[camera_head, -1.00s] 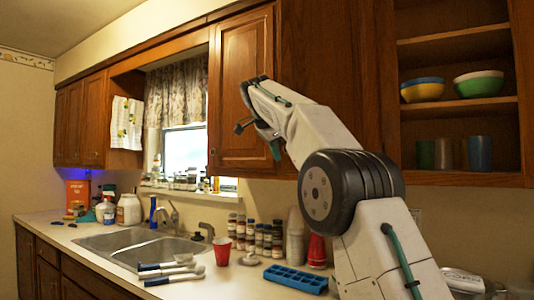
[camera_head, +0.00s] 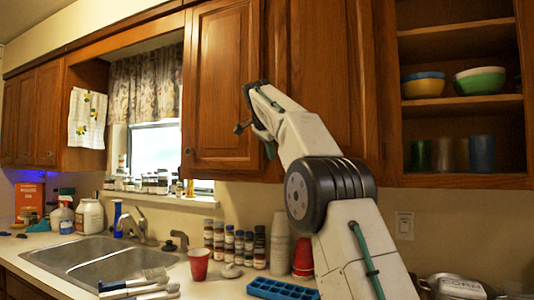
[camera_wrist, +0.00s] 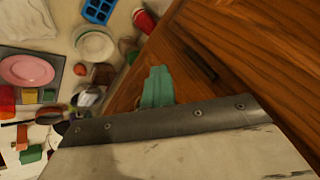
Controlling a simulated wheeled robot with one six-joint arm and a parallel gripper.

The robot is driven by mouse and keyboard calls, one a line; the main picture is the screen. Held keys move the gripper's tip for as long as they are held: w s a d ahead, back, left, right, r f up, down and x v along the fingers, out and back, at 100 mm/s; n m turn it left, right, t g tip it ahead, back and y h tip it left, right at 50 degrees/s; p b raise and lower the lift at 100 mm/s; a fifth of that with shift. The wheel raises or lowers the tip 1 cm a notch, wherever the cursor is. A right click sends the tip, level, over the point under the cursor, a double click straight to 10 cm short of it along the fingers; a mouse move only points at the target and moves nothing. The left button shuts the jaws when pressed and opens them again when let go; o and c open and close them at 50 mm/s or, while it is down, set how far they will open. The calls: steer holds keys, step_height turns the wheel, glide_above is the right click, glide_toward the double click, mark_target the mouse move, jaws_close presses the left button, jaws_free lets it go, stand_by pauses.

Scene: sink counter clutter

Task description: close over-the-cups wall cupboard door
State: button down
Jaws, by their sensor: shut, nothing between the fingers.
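A brown wooden wall cupboard door (camera_head: 225,85), with a small knob at its lower left, hangs beside the window. A second wooden panel (camera_head: 320,60) is right of it, above the stacked cups (camera_head: 278,240) and partly behind my arm. I cannot tell how far either stands ajar. My gripper (camera_head: 243,112) is shut and empty, in front of the left door's right part in the head view; contact cannot be told. In the wrist view, my gripper's teal finger (camera_wrist: 157,88) lies against a view of a wooden panel (camera_wrist: 235,45) with a dark handle.
An open cupboard (camera_head: 460,107) at right holds bowls and tumblers. Below are a double sink (camera_head: 100,262), spice jars (camera_head: 235,245), a red cup (camera_head: 198,263) and a blue ice tray (camera_head: 280,289). The wrist view shows a pink plate (camera_wrist: 30,70) and clutter below.

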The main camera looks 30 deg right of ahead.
steer(key=shift+w+d+r, duration=0.1)
steer(key=shift+d+r, duration=0.15)
steer(key=shift+d, duration=0.05)
steer(key=s+a+r, duration=0.3)
steer(key=s+a, duration=0.6)
steer(key=a, duration=0.3)
steer(key=shift+s+a+r, duration=0.15)
steer(key=shift+s+r, duration=0.1)
steer(key=shift+s, duration=0.05)
stand_by(0.4)
